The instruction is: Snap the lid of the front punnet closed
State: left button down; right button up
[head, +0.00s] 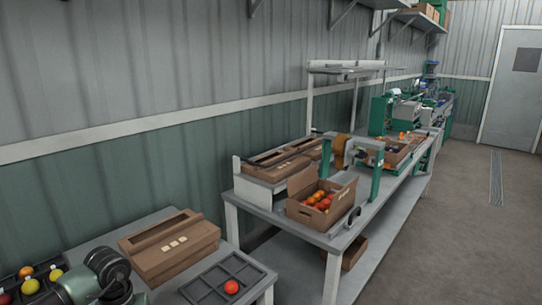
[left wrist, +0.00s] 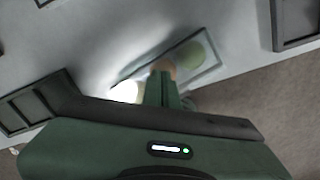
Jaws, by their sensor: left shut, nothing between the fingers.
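In the left wrist view, a clear punnet (left wrist: 207,66) with a grey edge stands on the pale table, with a round green thing showing through it. Whether its lid is open or closed cannot be told. My left gripper (left wrist: 164,72) is shut and empty, with its fingertips over or against the near side of the punnet; contact is unclear. The fingers hide part of the punnet, and a bright glare lies beside them. In the head view, only part of my left arm shows at the bottom left, and no punnet can be made out. My right gripper is not in view.
A brown carton (head: 160,266) and a dark divided tray (head: 205,287) with a red tomato (head: 232,287) are on the near table. Coloured fruits (head: 28,285) sit at far left. A carton of tomatoes (head: 304,212) stands on the bench behind. The floor at right is clear.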

pick_arm(q)
jog(key=shift+r, duration=0.15)
notch_tip(320, 180, up, 7)
jog(key=p, duration=0.4)
jog(key=shift+p, duration=0.4)
